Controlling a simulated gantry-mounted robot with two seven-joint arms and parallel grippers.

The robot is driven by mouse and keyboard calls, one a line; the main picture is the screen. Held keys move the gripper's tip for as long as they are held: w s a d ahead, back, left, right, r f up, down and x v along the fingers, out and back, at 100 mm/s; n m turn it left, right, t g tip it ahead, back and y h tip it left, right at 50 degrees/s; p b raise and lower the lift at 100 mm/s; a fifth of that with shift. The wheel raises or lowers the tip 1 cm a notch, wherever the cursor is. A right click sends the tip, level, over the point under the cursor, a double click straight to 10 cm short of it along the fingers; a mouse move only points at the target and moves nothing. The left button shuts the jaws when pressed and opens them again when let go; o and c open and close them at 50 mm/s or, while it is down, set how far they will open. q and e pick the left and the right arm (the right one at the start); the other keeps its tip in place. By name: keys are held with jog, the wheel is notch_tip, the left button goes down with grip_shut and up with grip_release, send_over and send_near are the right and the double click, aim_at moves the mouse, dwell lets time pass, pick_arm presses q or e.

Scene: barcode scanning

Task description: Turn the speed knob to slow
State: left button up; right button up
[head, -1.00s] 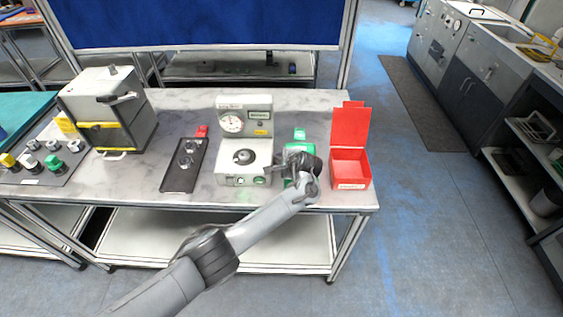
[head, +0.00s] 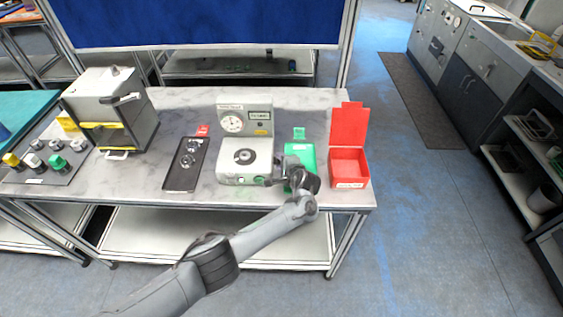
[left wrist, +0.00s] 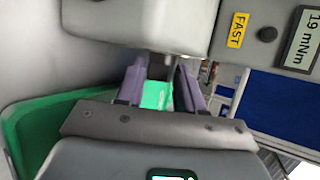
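The grey tester (head: 230,153) stands on the bench, with a dial gauge (head: 232,124) and a small display on its upright part. In the left wrist view a small dark round knob (left wrist: 267,34) sits between a yellow FAST label (left wrist: 237,30) and the display (left wrist: 303,40), which reads about 1.9 mNm. My left gripper (head: 283,168) is just right of the tester's base, over the green box (head: 307,158). Its two fingers (left wrist: 160,85) are apart, with green showing between them. Its fingertips touch no knob.
The open red box (head: 350,168) stands right of the green box. A black tray (head: 180,181) with round parts lies left of the tester. A grey-yellow machine (head: 105,110) and a knob panel (head: 40,165) are farther left.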

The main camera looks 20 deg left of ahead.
dwell(0.3)
pick_arm(q)
jog(key=shift+s+d+r, duration=0.15)
jog(key=shift+d+r, duration=0.05)
jog(key=p+v, duration=0.5)
jog(key=v, duration=0.3)
jog(key=shift+s+d+r, duration=0.2)
jog(key=shift+d, duration=0.05)
jog(key=shift+s+d+r, duration=0.25)
jog(key=shift+s+d, duration=0.2)
jog(key=shift+s, duration=0.05)
